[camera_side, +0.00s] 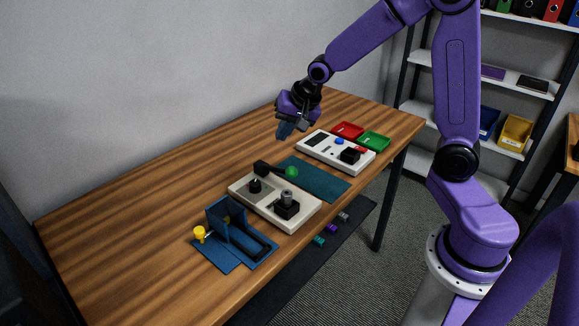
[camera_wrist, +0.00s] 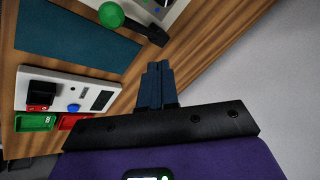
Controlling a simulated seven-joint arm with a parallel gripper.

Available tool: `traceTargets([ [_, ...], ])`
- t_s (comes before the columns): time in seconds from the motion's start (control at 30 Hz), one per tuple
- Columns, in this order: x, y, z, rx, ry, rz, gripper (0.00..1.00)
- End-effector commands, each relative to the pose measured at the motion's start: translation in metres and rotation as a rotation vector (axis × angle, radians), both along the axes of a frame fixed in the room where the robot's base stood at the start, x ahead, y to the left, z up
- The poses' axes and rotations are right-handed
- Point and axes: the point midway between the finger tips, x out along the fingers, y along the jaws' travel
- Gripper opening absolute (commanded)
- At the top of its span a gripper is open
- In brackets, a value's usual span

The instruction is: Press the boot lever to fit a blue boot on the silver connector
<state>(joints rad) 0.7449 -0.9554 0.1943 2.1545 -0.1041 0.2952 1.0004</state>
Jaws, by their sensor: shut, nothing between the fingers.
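A black lever with a green ball end (camera_side: 291,172) stands at the back edge of a cream station (camera_side: 240,188). The green ball also shows at the top of the wrist view (camera_wrist: 111,14), with its black arm running right. A silver cylinder (camera_side: 287,195), which looks like the connector, stands upright in a black block on the station. I cannot make out a blue boot on it. My gripper (camera_side: 284,133) is shut and empty, above the table behind the station and apart from the lever. Its dark blue fingers (camera_wrist: 155,68) meet in the wrist view.
A teal mat (camera_side: 318,181) lies beside the station. Beyond it are a white panel (camera_side: 316,152) with buttons, a red tray (camera_side: 347,129) and a green tray (camera_side: 374,140). A blue fixture (camera_side: 226,228) with a yellow knob (camera_side: 199,233) stands front left. The table's back left is clear.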

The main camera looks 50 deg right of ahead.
Motion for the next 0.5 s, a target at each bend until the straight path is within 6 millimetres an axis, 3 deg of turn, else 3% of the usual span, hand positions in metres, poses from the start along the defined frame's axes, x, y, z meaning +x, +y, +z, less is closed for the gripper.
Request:
traceTargets([
  [0.2,-0.01,0.0,-0.028,-0.001,0.006,0.001,0.0],
  [0.5,-0.015,-0.001,-0.048,-0.003,0.0,-0.002,0.0],
])
